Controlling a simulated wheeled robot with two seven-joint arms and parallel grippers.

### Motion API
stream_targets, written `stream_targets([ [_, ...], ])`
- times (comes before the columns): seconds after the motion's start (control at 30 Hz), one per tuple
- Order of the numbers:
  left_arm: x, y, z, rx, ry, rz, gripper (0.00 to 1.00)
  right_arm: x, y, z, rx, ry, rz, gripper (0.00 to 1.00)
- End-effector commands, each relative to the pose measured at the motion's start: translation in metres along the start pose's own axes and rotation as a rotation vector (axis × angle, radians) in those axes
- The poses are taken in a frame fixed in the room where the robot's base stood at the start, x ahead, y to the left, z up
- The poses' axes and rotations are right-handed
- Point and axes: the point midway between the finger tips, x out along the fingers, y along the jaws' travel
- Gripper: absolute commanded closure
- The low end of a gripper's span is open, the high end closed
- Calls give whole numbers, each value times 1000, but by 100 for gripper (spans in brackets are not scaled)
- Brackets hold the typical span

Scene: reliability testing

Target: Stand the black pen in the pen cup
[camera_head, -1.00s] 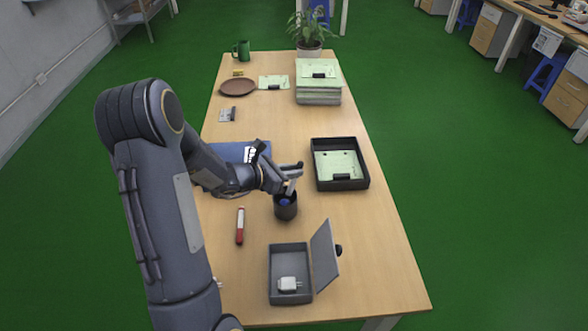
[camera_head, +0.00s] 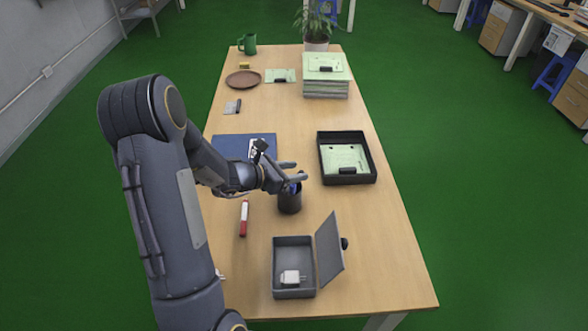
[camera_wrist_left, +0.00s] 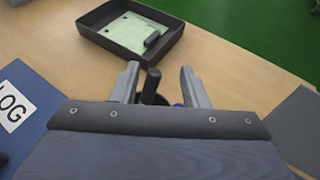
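The dark pen cup (camera_head: 289,203) stands on the table, with something blue showing at its mouth. My left gripper (camera_head: 296,170) is right above the cup, its fingers pointing to the right. In the left wrist view the two fingers (camera_wrist_left: 160,86) are apart. The black pen (camera_wrist_left: 152,86) shows upright between them, nearer the left finger, with gaps visible on both sides. Its lower end is hidden behind the gripper body, so how deep it sits in the cup cannot be seen. A bit of the cup area shows dark and blue behind the pen. My right gripper is not in view.
A black tray (camera_head: 371,173) with green paper lies right of the cup. An open grey box (camera_head: 281,264) with a white charger is in front, its lid raised. A red-and-white marker (camera_head: 243,219) lies left of the cup. A blue log book (camera_head: 228,145) lies under my left arm.

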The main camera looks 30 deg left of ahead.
Motion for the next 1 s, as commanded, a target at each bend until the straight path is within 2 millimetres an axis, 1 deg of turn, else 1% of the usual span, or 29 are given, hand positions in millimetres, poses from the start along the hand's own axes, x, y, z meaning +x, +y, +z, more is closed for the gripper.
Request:
stream_targets([
  [0.27,-3,0,4,4,-7,1,60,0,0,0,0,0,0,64],
  [0.37,-13,1,4,3,-8,4,60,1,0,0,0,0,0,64],
  [0.6,-55,1,2,4,-6,5,60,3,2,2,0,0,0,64],
  [0.7,-68,0,2,3,-6,4,60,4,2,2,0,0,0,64],
  [0.83,-77,0,2,3,-5,2,60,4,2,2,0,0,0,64],
  [1.0,-79,0,2,2,-4,0,60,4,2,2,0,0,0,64],
])
